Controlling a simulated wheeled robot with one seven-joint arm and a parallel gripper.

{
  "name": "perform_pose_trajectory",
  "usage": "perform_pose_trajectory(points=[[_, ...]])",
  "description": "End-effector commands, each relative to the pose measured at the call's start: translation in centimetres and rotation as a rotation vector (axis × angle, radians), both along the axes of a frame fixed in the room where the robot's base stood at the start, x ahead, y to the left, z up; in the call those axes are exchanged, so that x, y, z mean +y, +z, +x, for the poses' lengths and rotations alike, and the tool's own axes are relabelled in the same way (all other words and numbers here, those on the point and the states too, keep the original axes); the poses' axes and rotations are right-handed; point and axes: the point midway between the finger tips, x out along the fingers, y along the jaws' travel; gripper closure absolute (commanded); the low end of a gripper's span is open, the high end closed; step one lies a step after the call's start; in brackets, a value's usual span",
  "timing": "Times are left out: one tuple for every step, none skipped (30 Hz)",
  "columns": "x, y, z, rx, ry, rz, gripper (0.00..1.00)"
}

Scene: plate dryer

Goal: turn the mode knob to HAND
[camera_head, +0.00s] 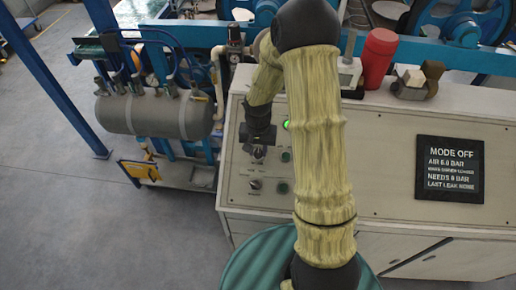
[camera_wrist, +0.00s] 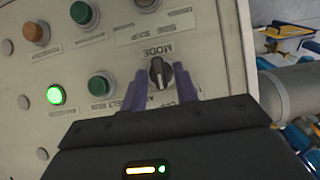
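The black mode knob (camera_wrist: 158,73) sits on the cream control panel under an upside-down MODE label (camera_wrist: 156,51) in the wrist view. Its pale pointer line runs roughly up and down there. My gripper (camera_wrist: 161,80) has its two purple fingers spread, one on each side of the knob, with gaps showing; I cannot tell how deep they reach. An OFF label lies below the knob, partly covered by the right finger. In the head view my gripper (camera_head: 259,152) points down at the panel and hides the knob. The display (camera_head: 450,169) reads MODE OFF.
A second dark knob (camera_head: 254,184) is close by on the panel. A lit green button (camera_wrist: 56,95), unlit green buttons (camera_wrist: 101,85) and an orange button (camera_wrist: 36,33) sit to the left in the wrist view. A red cylinder (camera_head: 378,57) stands on the console top.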

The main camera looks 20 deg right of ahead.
Motion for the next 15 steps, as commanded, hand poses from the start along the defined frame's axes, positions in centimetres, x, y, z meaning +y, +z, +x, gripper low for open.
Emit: perform_pose_trajectory(points=[[0.00,0.01,0.00,0.000,0.000,0.000,0.81],[0.00,0.02,0.00,0.000,0.000,0.000,0.87],[0.01,0.02,0.00,0.000,0.000,0.000,0.95],[0.01,0.02,0.00,0.000,0.000,0.000,1.00],[0.01,0.02,0.00,0.000,0.000,0.000,1.00],[0.02,0.02,0.01,0.000,0.000,0.000,1.00],[0.02,0.03,0.01,0.000,0.000,0.000,1.00],[0.02,0.03,0.01,0.000,0.000,0.000,1.00],[0.03,0.03,0.01,0.000,0.001,0.000,1.00],[0.03,0.02,0.01,0.000,0.002,0.000,1.00],[0.04,0.02,0.02,0.000,0.003,-0.001,1.00],[0.05,0.01,0.02,0.001,0.006,-0.003,1.00],[0.04,0.01,0.03,0.002,0.009,-0.005,1.00],[0.04,0.00,0.03,0.003,0.013,-0.006,1.00],[0.06,-0.01,0.03,0.004,0.019,-0.010,1.00]])
